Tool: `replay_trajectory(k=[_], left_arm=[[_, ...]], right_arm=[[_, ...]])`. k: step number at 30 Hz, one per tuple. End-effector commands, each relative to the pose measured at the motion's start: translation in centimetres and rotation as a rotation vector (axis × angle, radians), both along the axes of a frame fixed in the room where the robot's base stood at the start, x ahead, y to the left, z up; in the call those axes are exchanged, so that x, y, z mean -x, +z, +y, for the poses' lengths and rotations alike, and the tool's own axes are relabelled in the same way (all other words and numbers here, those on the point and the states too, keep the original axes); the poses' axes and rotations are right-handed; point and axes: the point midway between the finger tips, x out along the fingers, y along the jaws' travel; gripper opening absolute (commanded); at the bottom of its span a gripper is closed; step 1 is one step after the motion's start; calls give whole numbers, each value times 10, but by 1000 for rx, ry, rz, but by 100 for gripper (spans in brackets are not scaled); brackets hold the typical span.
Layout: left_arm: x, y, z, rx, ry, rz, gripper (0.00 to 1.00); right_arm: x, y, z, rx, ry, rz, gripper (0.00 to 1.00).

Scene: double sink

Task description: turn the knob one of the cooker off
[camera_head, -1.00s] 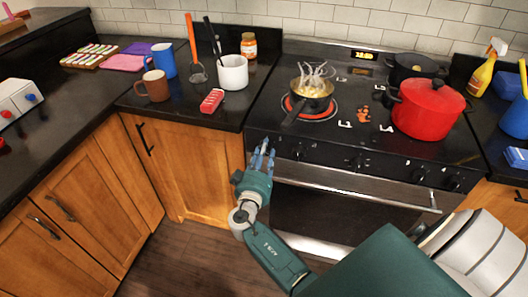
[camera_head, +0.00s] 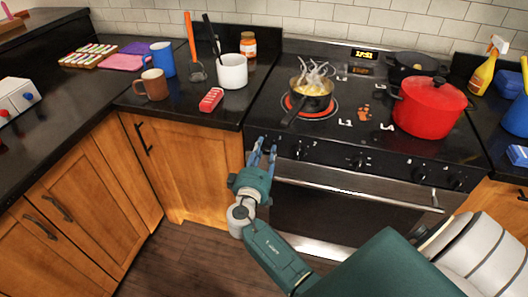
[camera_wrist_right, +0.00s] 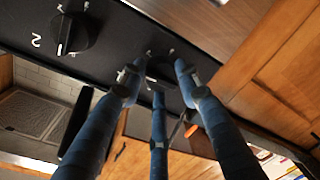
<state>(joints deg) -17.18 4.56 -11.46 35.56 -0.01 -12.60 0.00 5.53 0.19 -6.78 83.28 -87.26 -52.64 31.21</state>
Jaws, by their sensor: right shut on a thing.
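The cooker (camera_head: 330,205) has a black front panel with a row of black knobs. Knob one (camera_wrist_right: 160,70) is at the panel's left end, mostly hidden by my fingers. My right gripper (camera_head: 265,145) reaches up to it from below, its blue fingers shut around the knob. In the right wrist view the fingers (camera_wrist_right: 158,80) stand on both sides of the knob and below it. Knob two (camera_head: 299,150) is just to the right; it also shows in the right wrist view (camera_wrist_right: 75,33). The front left burner (camera_head: 312,113) glows red under a small pan. My left gripper is not in view.
The small pan (camera_head: 311,88) steams, its handle pointing towards the front left. A red pot (camera_head: 430,110) and a dark pot (camera_head: 412,68) stand on the right. The oven handle (camera_head: 350,190) runs just below the knobs. Mugs stand on the left counter.

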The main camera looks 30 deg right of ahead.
Motion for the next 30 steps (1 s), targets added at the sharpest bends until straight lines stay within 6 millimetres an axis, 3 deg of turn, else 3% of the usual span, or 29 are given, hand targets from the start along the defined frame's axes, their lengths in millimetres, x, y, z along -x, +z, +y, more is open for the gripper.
replay_trajectory(k=[30], left_arm=[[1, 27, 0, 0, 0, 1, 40]], right_arm=[[-3, 2, 3, 630, 5, 736, 7]])
